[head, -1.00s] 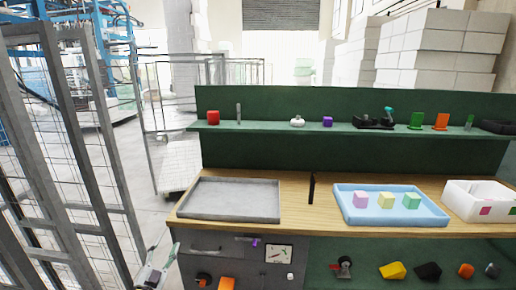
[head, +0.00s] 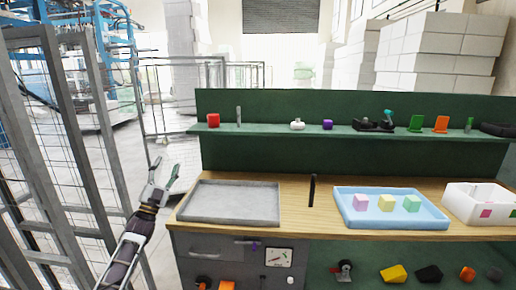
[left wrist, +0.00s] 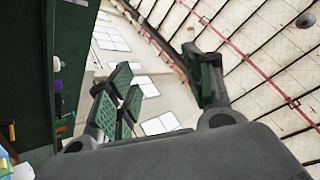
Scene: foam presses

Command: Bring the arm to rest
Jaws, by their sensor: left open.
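My left gripper (head: 163,174) is raised at the left of the bench, beside the left end of the grey tray (head: 232,218). Its fingers point up and it is open and empty. In the left wrist view its fingers (left wrist: 165,88) stand apart with the ceiling behind them and nothing between them. My left forearm comes up from the bottom edge in the head view. My right gripper is not in view.
The wooden bench (head: 300,220) holds a blue tray (head: 347,218) with several foam blocks and a white bin (head: 455,205). A green shelf (head: 270,131) carries small items. Mesh fence panels (head: 60,150) stand close on the left. Open floor lies between fence and bench.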

